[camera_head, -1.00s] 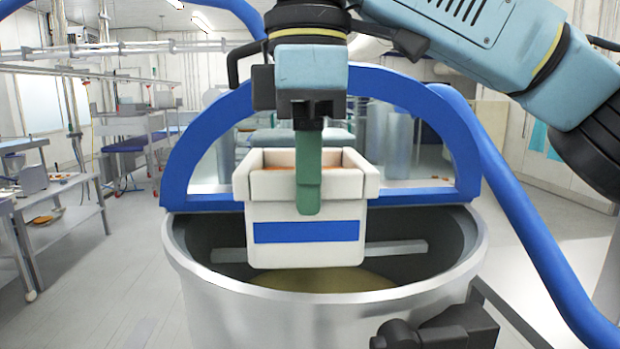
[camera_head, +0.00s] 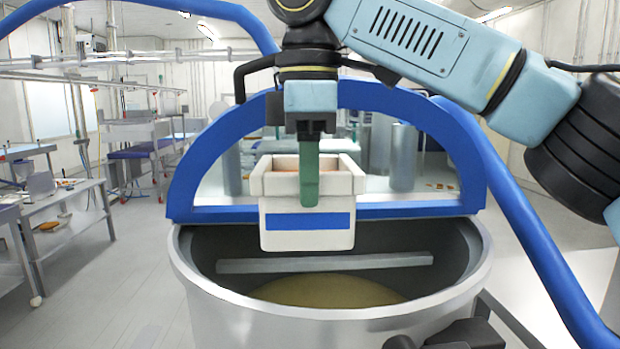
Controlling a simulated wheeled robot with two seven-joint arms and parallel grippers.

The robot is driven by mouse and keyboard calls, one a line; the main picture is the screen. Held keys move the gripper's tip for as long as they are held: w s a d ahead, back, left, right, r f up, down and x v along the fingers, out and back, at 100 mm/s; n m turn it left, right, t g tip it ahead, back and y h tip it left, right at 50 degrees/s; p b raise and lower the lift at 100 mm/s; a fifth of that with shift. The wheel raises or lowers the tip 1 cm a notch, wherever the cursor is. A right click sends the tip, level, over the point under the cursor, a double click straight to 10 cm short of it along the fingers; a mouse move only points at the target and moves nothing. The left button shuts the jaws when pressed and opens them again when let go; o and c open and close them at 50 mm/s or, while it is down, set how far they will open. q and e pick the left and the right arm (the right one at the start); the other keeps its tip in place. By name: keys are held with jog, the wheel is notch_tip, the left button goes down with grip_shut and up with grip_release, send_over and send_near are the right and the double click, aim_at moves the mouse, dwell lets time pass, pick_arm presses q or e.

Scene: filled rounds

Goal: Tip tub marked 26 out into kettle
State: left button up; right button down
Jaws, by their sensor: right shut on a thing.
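A white tub (camera_head: 307,240) with a blue band hangs upright over the back part of the kettle. No number can be read on the band. Something orange-brown shows inside the tub's top. My right gripper (camera_head: 309,185) is shut on the tub's near wall, one green finger down its outside. The kettle (camera_head: 330,330) is a large round steel vessel with a yellowish mass (camera_head: 325,290) at its bottom and a grey bar across its inside.
A blue arched frame (camera_head: 195,160) rises behind the kettle, close behind the tub. Blue tubes run at the upper left and down the right. Steel tables (camera_head: 70,205) stand at the left. Open floor (camera_head: 110,290) lies left of the kettle.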

aim_at(346, 245)
jog(key=shift+w+r, duration=0.1)
jog(key=shift+w, duration=0.25)
jog(key=shift+f+y, duration=0.6)
jog(key=shift+y, duration=0.2)
jog(key=shift+d+f+y, duration=0.1)
jog(key=shift+f+y, duration=0.8)
jog(key=shift+y, duration=0.3)
jog(key=f+y, duration=0.1)
jog(key=y, duration=0.1)
jog(key=d+f+y, duration=0.1)
jog(key=y, duration=0.1)
jog(key=shift+d, duration=0.15)
jog(key=shift+d+y, duration=0.1)
jog(key=shift+y, duration=0.5)
jog(key=shift+s+d+f+y, duration=0.1)
jog(key=shift+y, duration=0.4)
jog(key=y+b, duration=0.1)
jog(key=d+y+b, duration=0.1)
jog(key=b, duration=0.1)
jog(key=shift+f, duration=0.25)
jog(key=y+b, duration=0.1)
jog(key=d+y+b, duration=0.1)
jog(key=b, duration=0.1)
jog(key=shift+f+t, duration=0.3)
jog(key=shift+d+y+b, duration=0.35)
jog(key=shift+y+b, duration=0.35)
jog(key=shift+r, duration=0.1)
dwell(1.6)
